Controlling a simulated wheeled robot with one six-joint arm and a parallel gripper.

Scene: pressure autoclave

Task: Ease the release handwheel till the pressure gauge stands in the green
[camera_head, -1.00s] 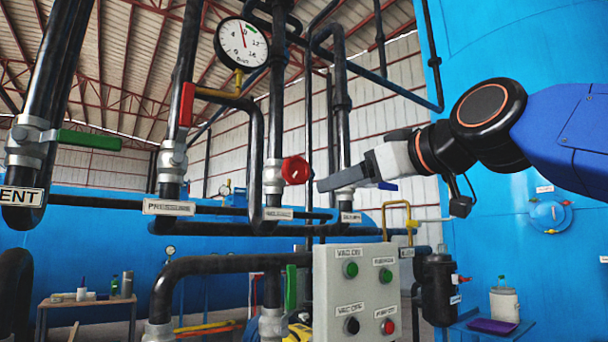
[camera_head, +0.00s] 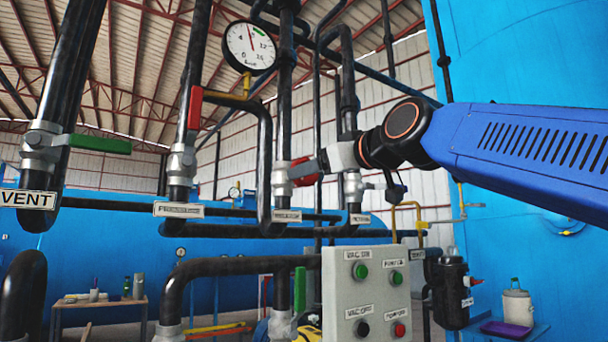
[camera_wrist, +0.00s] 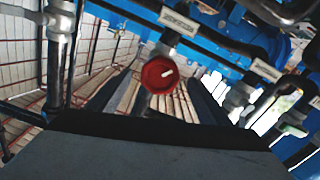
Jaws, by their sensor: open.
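The red release handwheel (camera_head: 305,171) sits on a vertical black pipe, partly covered by my gripper (camera_head: 320,160). In the wrist view the round red handwheel (camera_wrist: 159,75) with a white mark lies between my two open fingers (camera_wrist: 161,86). Space shows on both sides of it, and I see no contact. How deep it sits between the fingers is hard to tell. The round white pressure gauge (camera_head: 250,46) stands at the upper middle. Its needle points nearly straight up, just left of a small green band at the upper right of the dial.
A red lever (camera_head: 195,107) and a green lever (camera_head: 100,144) are on pipes at the left. A grey button box (camera_head: 365,295) stands below my gripper. Black pipes run close around the handwheel. A blue tank (camera_head: 520,60) fills the right side.

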